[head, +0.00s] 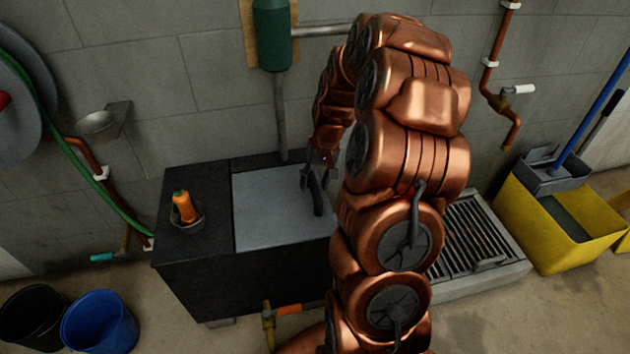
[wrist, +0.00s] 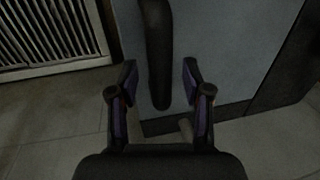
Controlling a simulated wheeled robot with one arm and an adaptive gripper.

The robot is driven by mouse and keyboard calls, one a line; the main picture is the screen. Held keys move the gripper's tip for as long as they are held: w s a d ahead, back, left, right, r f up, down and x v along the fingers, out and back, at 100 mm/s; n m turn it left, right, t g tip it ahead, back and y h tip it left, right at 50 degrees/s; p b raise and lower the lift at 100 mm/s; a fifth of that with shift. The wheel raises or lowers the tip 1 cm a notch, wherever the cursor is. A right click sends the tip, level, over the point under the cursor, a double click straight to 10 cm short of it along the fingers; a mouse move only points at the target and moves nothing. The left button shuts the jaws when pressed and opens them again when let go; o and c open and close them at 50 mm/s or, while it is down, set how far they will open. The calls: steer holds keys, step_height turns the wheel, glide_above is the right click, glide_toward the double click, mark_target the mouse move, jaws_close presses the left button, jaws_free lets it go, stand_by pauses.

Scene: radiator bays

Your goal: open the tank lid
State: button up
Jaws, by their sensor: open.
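The tank (head: 195,255) is a black box against the wall. Its grey lid (head: 265,212) lies flat in the top, shut. A dark bar handle (head: 317,200) is on the right part of the lid. My gripper (head: 316,172) is over the handle's far end, partly hidden by my arm, which also hides the lid's right edge. In the wrist view my gripper (wrist: 160,75) is open, with one finger on each side of the handle (wrist: 157,45) and gaps showing on both sides. Contact with the handle does not show.
A green cylinder (head: 272,35) and pipe rise behind. A floor grate (head: 475,240) and yellow bucket (head: 545,225) are at right. Black (head: 30,318) and blue buckets (head: 100,322) stand at lower left.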

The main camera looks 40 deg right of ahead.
steer(key=shift+c, duration=0.4)
jaws_close()
